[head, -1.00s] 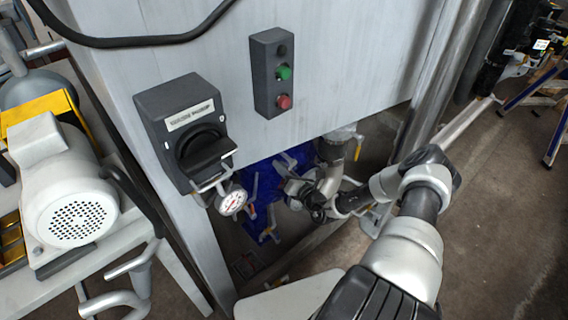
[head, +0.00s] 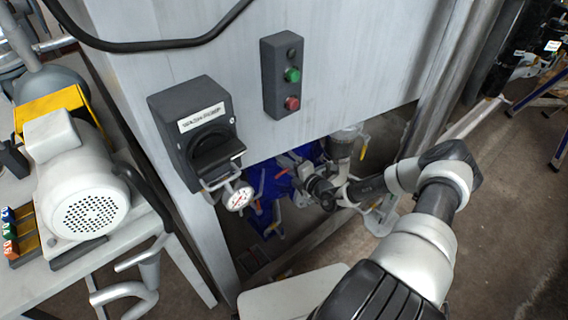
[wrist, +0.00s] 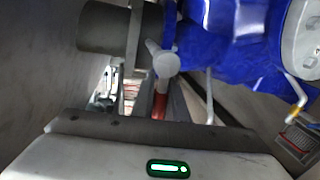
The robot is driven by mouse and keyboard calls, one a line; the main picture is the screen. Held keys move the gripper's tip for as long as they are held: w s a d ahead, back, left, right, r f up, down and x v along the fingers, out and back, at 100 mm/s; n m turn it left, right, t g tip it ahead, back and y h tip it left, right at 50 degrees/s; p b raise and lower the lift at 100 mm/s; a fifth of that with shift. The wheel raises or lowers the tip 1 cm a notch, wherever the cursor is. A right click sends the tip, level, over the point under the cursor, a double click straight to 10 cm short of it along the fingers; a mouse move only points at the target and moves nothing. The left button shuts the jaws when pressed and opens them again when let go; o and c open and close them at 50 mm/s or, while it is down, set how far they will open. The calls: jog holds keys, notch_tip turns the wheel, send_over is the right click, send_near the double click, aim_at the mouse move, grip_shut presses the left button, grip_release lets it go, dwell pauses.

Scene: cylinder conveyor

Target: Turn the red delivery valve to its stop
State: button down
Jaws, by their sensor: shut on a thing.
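The red delivery valve shows in the wrist view as a red lever (wrist: 159,106) under a pale grey hub (wrist: 166,64), next to a blue body (wrist: 235,40). The lever's lower end is hidden behind my gripper's body. My gripper (head: 300,174) is low under the grey panel in the head view, among pipes and blue parts, and is shut on the red lever.
A black switch box (head: 200,135) and a gauge (head: 239,197) are left of my gripper. A button box (head: 283,76) is on the panel above. A white motor (head: 82,185) stands on the left bench. Open floor (head: 500,215) lies to the right.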

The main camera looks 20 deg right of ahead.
jog(key=shift+r+m, duration=0.15)
jog(key=shift+m, duration=0.25)
jog(key=shift+a+y, duration=0.1)
jog(key=shift+y, duration=0.2)
jog(key=c, duration=1.7)
grip_release()
jog(key=shift+c, duration=0.2)
jog(key=p+v, duration=0.2)
jog(key=v, duration=1.5)
jog(key=shift+s+r, duration=0.2)
jog(key=shift+r, duration=0.1)
